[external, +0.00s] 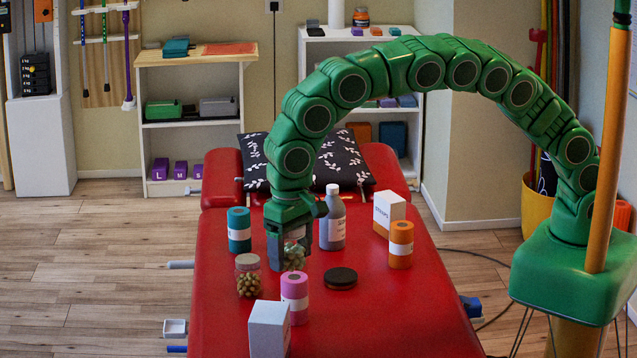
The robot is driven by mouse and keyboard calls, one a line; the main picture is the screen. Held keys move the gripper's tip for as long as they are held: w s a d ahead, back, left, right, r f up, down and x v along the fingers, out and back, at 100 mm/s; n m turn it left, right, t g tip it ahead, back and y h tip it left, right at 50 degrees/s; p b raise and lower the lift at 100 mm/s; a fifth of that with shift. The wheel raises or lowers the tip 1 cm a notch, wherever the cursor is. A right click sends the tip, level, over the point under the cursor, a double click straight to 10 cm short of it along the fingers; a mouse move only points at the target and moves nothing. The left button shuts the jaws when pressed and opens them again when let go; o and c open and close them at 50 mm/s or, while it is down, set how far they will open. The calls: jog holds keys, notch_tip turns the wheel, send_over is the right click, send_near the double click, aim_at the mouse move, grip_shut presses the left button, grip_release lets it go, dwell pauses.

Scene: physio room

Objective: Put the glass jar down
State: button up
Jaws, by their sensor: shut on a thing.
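A glass jar (293,260) with greenish-brown contents is between the fingers of my gripper (291,250), over the middle of the red treatment table (400,325). My gripper points down and is shut on this jar. The fingers hide part of its sides and top. The jar looks upright, with its bottom close to the table top; I cannot tell whether it touches. A second, similar glass jar (249,280) with a pale lid stands on the table to the left and nearer the camera.
Around the held jar stand a teal roll (239,230), a grey bottle (332,222), a white box (389,211), an orange roll (401,245), a pink roll (295,298) and a pale box (269,330). A black disc (341,278) lies right of it. The table's right front is clear.

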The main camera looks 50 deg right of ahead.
jog(key=shift+w+a+f, duration=0.4)
jog(key=shift+a+f, duration=0.25)
jog(key=shift+f, duration=0.3)
jog(key=shift+w+a+f, duration=0.45)
jog(key=shift+a+f, duration=0.15)
jog(key=shift+f, duration=0.3)
jog(key=shift+w+a+f, duration=0.4)
jog(key=shift+a+f, duration=0.25)
jog(key=shift+f, duration=1.9)
jog(key=shift+f, duration=0.1)
jog(key=o, duration=1.3)
jog(key=shift+c, duration=0.2)
notch_tip(320, 180, up, 12)
jog(key=shift+o, duration=0.2)
